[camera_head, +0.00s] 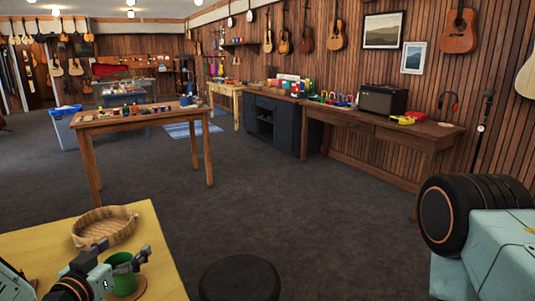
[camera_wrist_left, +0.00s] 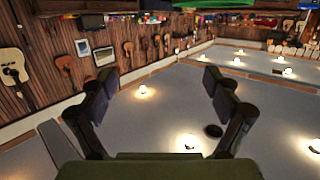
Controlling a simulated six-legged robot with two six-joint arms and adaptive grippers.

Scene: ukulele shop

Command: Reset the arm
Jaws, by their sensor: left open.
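My left gripper (camera_head: 118,258) is low at the left of the head view, over the yellow table (camera_head: 165,262). Its two fingers are spread apart in the left wrist view (camera_wrist_left: 160,88), with nothing between them. A green cup (camera_head: 123,280) stands on a round brown coaster right by the gripper, which partly covers it. I cannot tell whether they touch. A green edge (camera_wrist_left: 202,4) shows at the top of the left wrist view. My right gripper is not in view.
A round wooden basket (camera_head: 104,227) sits on the yellow table behind the cup. A black round stool (camera_head: 240,279) stands right of the table. A wooden table (camera_head: 140,119) with small items and a long workbench (camera_head: 385,128) stand farther back. Dark floor between is clear.

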